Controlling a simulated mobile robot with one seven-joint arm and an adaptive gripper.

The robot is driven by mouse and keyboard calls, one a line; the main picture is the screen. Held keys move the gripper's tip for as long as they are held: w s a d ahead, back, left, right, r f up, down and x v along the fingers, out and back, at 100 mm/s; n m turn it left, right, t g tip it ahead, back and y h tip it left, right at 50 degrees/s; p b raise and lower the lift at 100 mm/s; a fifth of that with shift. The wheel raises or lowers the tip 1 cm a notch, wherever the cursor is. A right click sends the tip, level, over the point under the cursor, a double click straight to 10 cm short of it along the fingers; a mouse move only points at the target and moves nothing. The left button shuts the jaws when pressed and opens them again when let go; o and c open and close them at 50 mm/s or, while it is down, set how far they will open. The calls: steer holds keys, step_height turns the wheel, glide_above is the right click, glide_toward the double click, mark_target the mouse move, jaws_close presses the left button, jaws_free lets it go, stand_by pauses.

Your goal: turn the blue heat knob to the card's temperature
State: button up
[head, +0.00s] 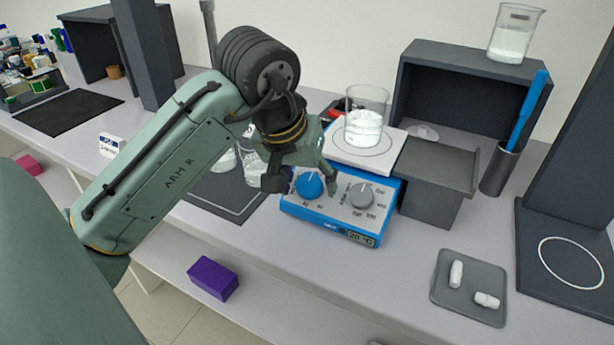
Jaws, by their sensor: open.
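The blue heat knob (309,185) is on the front panel of a blue hotplate stirrer (330,215), left of a grey knob (361,195). A small display (361,239) on the panel's lower right seems to read about 20 °C. My gripper (304,186) is open, with one finger left of the blue knob and the other right of it, between the two knobs. I cannot tell whether the fingers touch the knob. A white card (109,146) stands on the bench at the left; its print is too small to read.
A beaker of white material (364,119) stands on the hotplate's white top. A grey tray (470,287) with two white stir bars lies at the right. A dark shelf box (471,85) and a pen cup (499,172) stand behind. Glassware stands on the dark mat (233,196).

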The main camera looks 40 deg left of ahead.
steer(key=shift+c, duration=0.2)
steer(key=c, duration=1.1)
